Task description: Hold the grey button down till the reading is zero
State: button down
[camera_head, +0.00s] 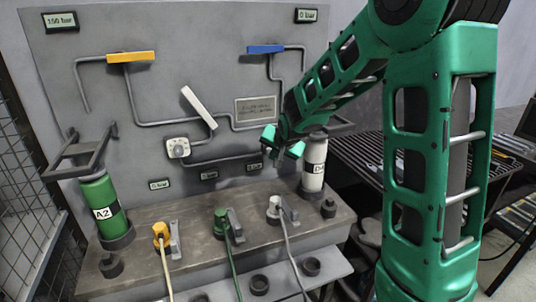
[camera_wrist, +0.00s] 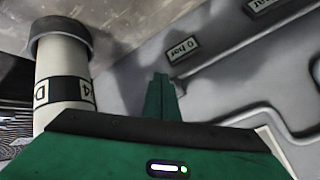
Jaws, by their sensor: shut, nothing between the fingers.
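My gripper (camera_head: 272,155) is in front of the lower right part of the grey panel (camera_head: 225,75), left of the white cylinder (camera_head: 314,165). In the wrist view its green fingers (camera_wrist: 160,90) are together and empty, pointing at the panel. A small display (camera_head: 253,167) below left of the gripper reads 0 bar; it also shows upside down in the wrist view (camera_wrist: 181,48). I cannot make out a grey button in either view. It may be hidden behind the fingers, and contact cannot be told.
Displays read 150 bar (camera_head: 61,22) at upper left and 0 bar (camera_head: 306,15) at upper right. Yellow (camera_head: 131,57), blue (camera_head: 265,49) and white (camera_head: 198,107) levers stick out from the pipes. A green cylinder (camera_head: 98,192) stands left. Hose fittings line the bench (camera_head: 190,208).

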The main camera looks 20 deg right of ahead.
jog(key=shift+w+r, duration=0.1)
jog(key=shift+w, duration=0.75)
dwell(1.6)
jog(key=shift+s, duration=0.9)
jog(key=shift+s+a, duration=0.1)
jog(key=shift+s, duration=2.4)
